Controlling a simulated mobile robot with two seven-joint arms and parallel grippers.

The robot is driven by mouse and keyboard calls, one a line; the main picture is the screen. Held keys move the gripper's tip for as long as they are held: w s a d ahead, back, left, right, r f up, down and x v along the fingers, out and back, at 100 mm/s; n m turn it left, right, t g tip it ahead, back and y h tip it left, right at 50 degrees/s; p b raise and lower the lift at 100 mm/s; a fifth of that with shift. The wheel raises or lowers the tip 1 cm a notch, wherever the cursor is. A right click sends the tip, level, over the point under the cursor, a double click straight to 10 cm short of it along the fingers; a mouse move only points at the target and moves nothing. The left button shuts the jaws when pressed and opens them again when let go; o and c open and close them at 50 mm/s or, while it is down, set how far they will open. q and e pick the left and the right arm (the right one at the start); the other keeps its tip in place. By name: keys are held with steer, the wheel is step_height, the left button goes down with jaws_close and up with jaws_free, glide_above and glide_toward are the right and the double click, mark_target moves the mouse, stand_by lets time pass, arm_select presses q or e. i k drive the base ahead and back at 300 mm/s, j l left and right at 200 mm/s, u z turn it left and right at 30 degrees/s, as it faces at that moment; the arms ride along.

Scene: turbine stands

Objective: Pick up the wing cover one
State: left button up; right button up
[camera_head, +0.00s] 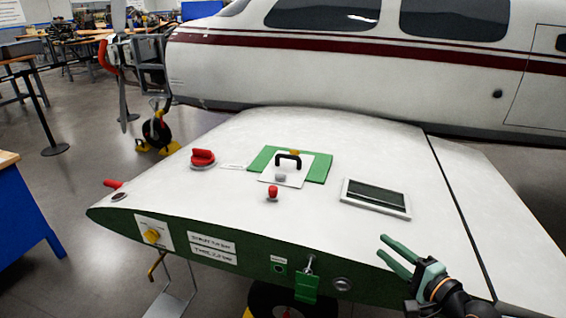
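A white square plate with a black arched handle (288,160) lies on a green mat (262,158) on top of the white wing (330,125); it looks like the wing cover. A small yellow piece sits behind the handle and a small grey part in front of it. My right gripper (386,249) is over the wing's lower right part, right of and nearer than the plate, well apart from it. Its two green fingers are spread with nothing between them. My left gripper is not in view.
A red knob (202,158), a small red button (272,192) and a dark framed panel (376,196) sit on the wing. The white fuselage (380,85) rises behind. A blue cabinet (25,215) stands at the left. The wing is bare between gripper and panel.

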mark_target(296, 168)
steer(key=i+j, duration=0.45)
steer(key=i, duration=0.15)
steer(key=i+j, duration=0.45)
steer(key=i, duration=0.15)
